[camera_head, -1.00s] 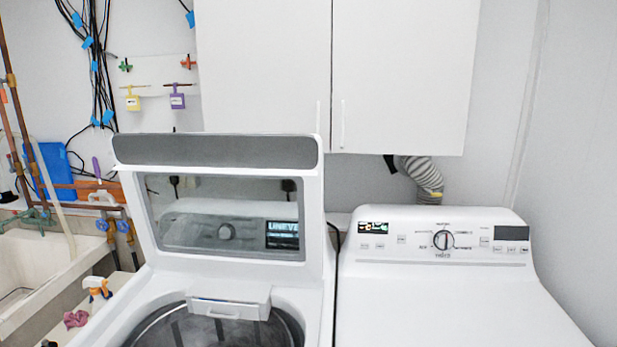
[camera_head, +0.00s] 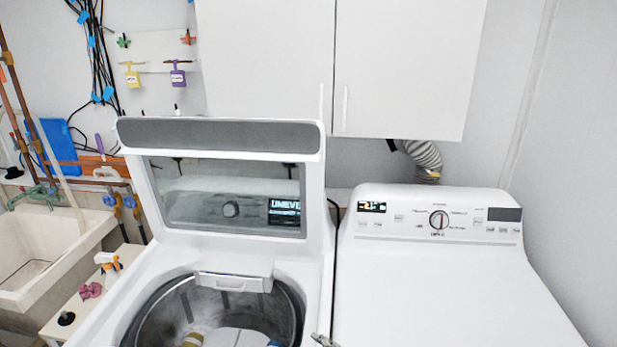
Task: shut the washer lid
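The white top-load washer (camera_head: 115,308) stands left of centre with its top opening uncovered. Its lid (camera_head: 318,205) stands raised at the back, tilted a little backward, with a grey strip along its top and a dark glass window (camera_head: 200,212). The metal drum is in view below it, with white, yellowish and bluish shapes at its bottom that I cannot identify. A small grey metallic piece shows at the bottom edge near the washer's right side; it looks like a tip of my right gripper (camera_head: 323,341), mostly cut off. My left gripper is out of view.
A white dryer (camera_head: 440,290) with a control panel stands right beside the washer. White wall cabinets (camera_head: 400,65) hang above and behind the lid.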

